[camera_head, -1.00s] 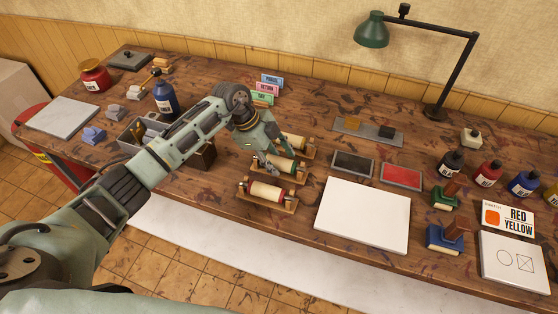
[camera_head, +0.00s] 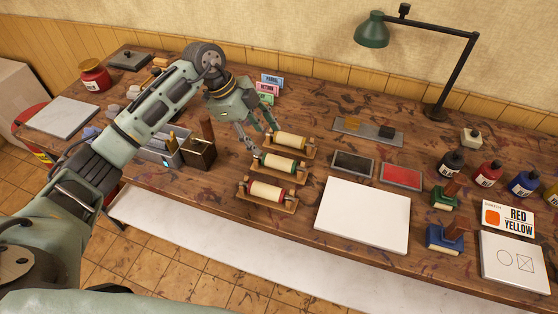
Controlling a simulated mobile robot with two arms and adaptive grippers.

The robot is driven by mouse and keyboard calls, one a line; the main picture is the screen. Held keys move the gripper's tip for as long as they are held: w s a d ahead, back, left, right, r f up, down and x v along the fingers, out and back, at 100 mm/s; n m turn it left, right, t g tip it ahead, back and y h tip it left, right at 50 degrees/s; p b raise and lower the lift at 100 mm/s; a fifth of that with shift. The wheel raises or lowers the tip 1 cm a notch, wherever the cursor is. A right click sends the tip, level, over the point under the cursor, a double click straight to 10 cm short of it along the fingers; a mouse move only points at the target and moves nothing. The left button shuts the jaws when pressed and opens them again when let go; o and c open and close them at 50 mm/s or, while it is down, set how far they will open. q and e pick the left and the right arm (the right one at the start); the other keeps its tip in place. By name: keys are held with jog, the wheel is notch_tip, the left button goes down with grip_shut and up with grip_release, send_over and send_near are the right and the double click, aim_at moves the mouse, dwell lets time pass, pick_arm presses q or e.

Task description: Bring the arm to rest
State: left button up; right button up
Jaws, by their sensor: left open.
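My left arm reaches in from the left over the wooden table. Its left gripper (camera_head: 262,139) is open and empty, raised above the table just left of the farthest roller. Three rollers rest on wooden stands: one with a yellow end (camera_head: 290,141), one with a green end (camera_head: 279,164) and one with a red end (camera_head: 267,192). The gripper appears apart from all of them. My right gripper is not in view.
A grey bin (camera_head: 152,152) and a dark box (camera_head: 199,155) stand below the arm. A white sheet (camera_head: 362,214) and ink pads (camera_head: 401,176) lie right of the rollers. Several ink bottles (camera_head: 487,173) and stamps stand farther right. A green lamp (camera_head: 371,30) stands at the back.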

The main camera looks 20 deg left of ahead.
pick_arm(q)
jog(key=shift+a+r, duration=0.25)
jog(key=shift+r, duration=0.35)
